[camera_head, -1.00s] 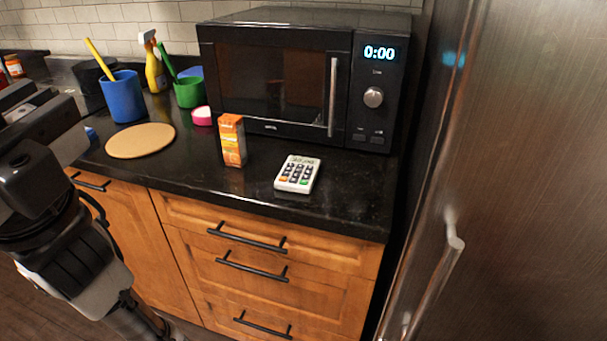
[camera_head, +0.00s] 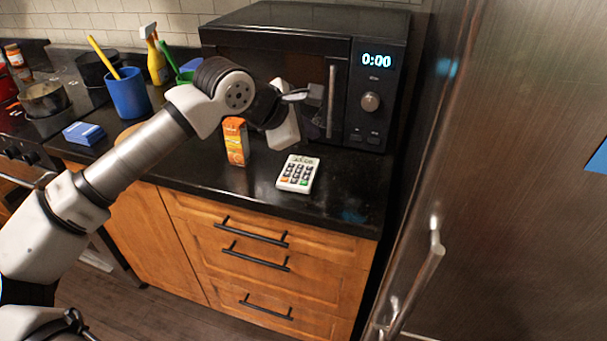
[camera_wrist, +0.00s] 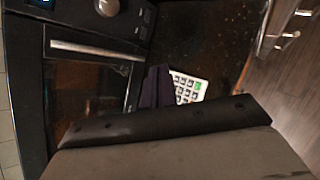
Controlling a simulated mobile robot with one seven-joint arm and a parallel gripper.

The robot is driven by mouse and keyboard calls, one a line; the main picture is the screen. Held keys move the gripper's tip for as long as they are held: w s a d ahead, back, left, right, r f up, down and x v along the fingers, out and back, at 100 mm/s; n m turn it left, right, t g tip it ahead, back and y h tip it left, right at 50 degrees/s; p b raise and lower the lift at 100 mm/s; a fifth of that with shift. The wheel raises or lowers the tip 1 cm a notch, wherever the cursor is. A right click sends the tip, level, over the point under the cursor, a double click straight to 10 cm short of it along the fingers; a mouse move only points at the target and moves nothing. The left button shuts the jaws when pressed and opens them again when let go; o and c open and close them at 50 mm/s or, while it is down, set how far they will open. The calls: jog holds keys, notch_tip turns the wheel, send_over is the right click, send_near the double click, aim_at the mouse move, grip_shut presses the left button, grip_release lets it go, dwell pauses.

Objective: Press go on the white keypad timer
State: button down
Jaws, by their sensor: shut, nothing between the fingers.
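The white keypad timer (camera_head: 298,173) lies flat on the dark counter in front of the microwave. It has a small display at its top, dark keys, an orange key at the lower left and a green key at the lower right. My gripper (camera_head: 313,128) is above and behind the timer, near the microwave door, apart from the timer. Its fingers are dark and shut, with nothing held. The labels on the keys are too small to read.
The black microwave (camera_head: 375,70) reads 0:00 and stands close behind my gripper. An orange carton (camera_head: 236,145) stands left of the timer. A blue cup (camera_head: 127,95) is farther left. The steel fridge (camera_head: 510,150) rises at right. Counter right of the timer is clear.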

jog(key=shift+w+a+f+y, duration=0.15)
jog(key=shift+a+f+y, duration=0.05)
jog(key=shift+a+f, duration=0.25)
jog(key=shift+w+a+f+y, duration=0.2)
jog(key=shift+a+f, duration=0.15)
jog(key=shift+a, duration=0.15)
jog(key=b, duration=0.5)
send_over(304, 183)
jog(key=a, duration=0.1)
jog(key=f, duration=0.8)
jog(key=shift+s, duration=0.3)
jog(key=shift+f+b, duration=0.3)
jog(key=shift+f, duration=0.05)
jog(key=shift+f+b, duration=0.2)
jog(key=shift+b, duration=0.1)
jog(key=shift+f+b, duration=0.25)
jog(key=shift+b, duration=0.3)
